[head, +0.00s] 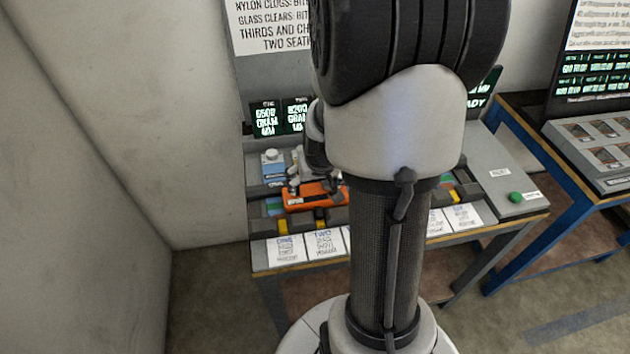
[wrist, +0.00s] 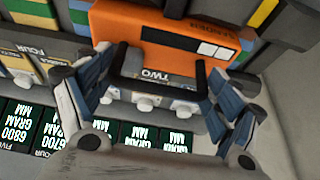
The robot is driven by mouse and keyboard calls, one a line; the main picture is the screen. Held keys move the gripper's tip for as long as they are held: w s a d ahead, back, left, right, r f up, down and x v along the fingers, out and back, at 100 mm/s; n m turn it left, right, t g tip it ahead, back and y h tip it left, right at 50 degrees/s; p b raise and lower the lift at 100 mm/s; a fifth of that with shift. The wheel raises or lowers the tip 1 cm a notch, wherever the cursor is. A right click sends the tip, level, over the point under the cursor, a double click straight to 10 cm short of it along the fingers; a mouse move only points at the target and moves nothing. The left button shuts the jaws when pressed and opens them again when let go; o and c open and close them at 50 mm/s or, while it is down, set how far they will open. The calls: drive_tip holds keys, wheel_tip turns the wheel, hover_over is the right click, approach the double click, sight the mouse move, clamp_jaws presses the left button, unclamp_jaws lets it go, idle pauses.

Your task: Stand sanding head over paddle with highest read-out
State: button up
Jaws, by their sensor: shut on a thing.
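The orange sanding head (head: 312,196) is at the left part of the grey bench in the head view. In the wrist view its orange body (wrist: 180,38) is at the top, with a dark loop-shaped handle below it. My gripper (wrist: 160,85) is shut on this handle, one finger on each side. A paddle label reading TWO (wrist: 160,75) shows through the handle. In the head view the read-outs show about 6500 on ONE (head: 265,118) and about 8200 on TWO (head: 295,115). My arm hides the middle read-outs. I cannot tell whether the sanding head touches anything beneath it.
A paddle with a white knob (head: 272,160) stands left of the sanding head. White cards (head: 323,243) line the bench front. A green button (head: 515,197) is at the bench's right. A second blue-framed bench (head: 570,165) stands further right. A wall bounds the left.

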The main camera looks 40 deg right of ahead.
sight(318, 211)
drive_tip(key=shift+f, duration=0.1)
drive_tip(key=o, duration=1.9)
drive_tip(key=shift+o, duration=0.2)
drive_tip(key=p+v, duration=0.4)
drive_tip(key=v, duration=0.8)
drive_tip(key=shift+p, duration=0.3)
